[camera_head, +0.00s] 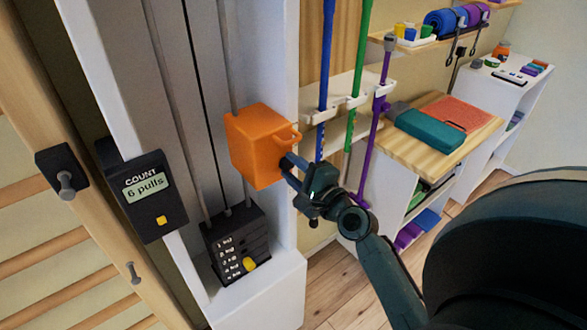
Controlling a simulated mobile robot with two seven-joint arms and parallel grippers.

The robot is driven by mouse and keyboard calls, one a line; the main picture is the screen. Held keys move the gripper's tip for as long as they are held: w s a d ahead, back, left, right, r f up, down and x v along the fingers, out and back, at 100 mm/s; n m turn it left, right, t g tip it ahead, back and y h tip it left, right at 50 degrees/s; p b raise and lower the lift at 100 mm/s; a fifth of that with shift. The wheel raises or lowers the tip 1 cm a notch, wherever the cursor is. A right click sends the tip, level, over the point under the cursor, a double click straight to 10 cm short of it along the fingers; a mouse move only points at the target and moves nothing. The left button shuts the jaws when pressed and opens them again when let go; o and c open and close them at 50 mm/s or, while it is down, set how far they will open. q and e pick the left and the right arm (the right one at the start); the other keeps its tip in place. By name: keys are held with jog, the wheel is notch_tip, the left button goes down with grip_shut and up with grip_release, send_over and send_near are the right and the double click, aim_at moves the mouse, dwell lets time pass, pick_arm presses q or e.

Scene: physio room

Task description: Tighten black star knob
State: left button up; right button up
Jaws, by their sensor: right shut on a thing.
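An orange carriage block (262,150) with a loop handle on its right side sits on the upright rods of a white pulley column. My right gripper (290,168) reaches in from the right, and its fingers are closed at the lower right side of the carriage, just under the loop. The black star knob cannot be made out clearly; the fingers cover the spot where they grip at the carriage's side. My left gripper is not in view.
A black weight stack (236,244) with a yellow pin stands below the carriage. A counter (147,196) reading "6 pulls" is on the column's left. Blue, green and purple bars hang just right of the gripper. A wooden-topped cabinet (400,150) stands behind.

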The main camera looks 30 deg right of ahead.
dwell(0.4)
jog(key=o, duration=1)
jog(key=shift+c, duration=0.2)
jog(key=s+d+b, duration=0.1)
jog(key=s+b, duration=0.3)
jog(key=s, duration=0.9)
